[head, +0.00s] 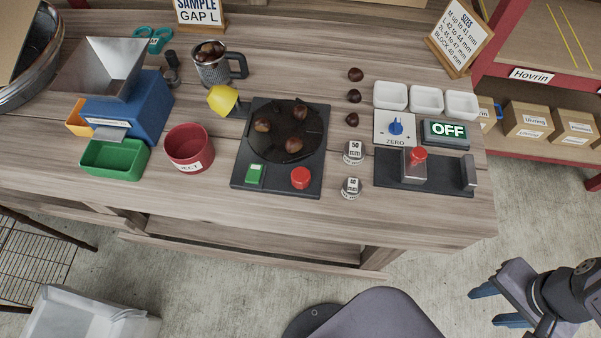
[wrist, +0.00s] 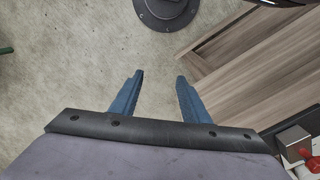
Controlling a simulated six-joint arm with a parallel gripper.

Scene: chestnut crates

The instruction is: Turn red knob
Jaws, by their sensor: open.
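The red knob (head: 418,154) sits on top of a grey metal block on the dark gauge base (head: 438,182) at the right of the bench. In the wrist view the red knob (wrist: 312,162) shows in the lower right corner, partly cut off, beside its metal block (wrist: 293,142). My gripper (head: 492,306) is open and empty, over the floor in front of the bench and apart from the knob. In the wrist view my gripper (wrist: 160,77) has its two blue fingers spread above concrete floor.
A black turntable (head: 285,132) with chestnuts has a green button (head: 255,174) and a red button (head: 301,177). Weights marked 50 mm (head: 353,152) stand left of the gauge. The OFF display (head: 446,132) and blue dial (head: 396,127) lie behind it. Floor around my gripper is clear.

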